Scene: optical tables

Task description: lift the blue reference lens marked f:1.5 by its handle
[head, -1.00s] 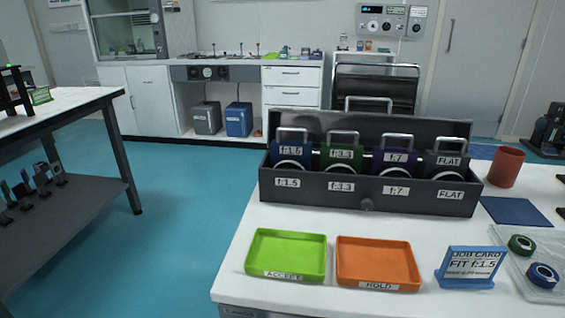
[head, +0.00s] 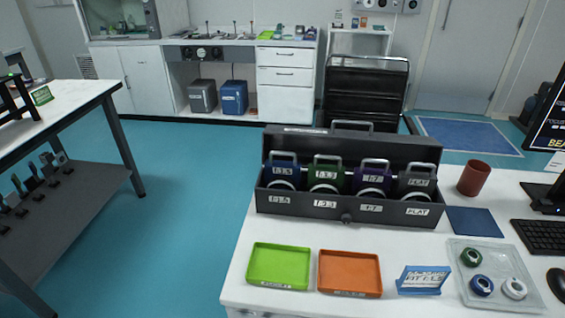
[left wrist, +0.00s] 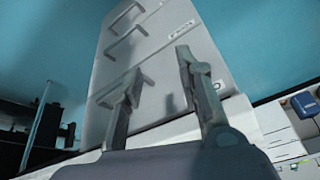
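The blue reference lens (head: 282,168) stands upright in the leftmost slot of an open dark case (head: 345,212), with its metal handle on top. Its label is blurred now but read f:1.5 in the earlier head view. Green, purple and dark grey lenses stand to its right in the same case. My left gripper (left wrist: 160,85) shows in the left wrist view, with its two fingers apart and nothing between them. It is away from the lens, facing a white drawer cabinet (left wrist: 165,50). Neither gripper shows in the head view.
A green tray (head: 279,266), an orange tray (head: 349,273) and a blue job card stand (head: 423,281) sit in front of the case. A red cup (head: 474,178) and a clear tray (head: 497,255) with small rings are on the right.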

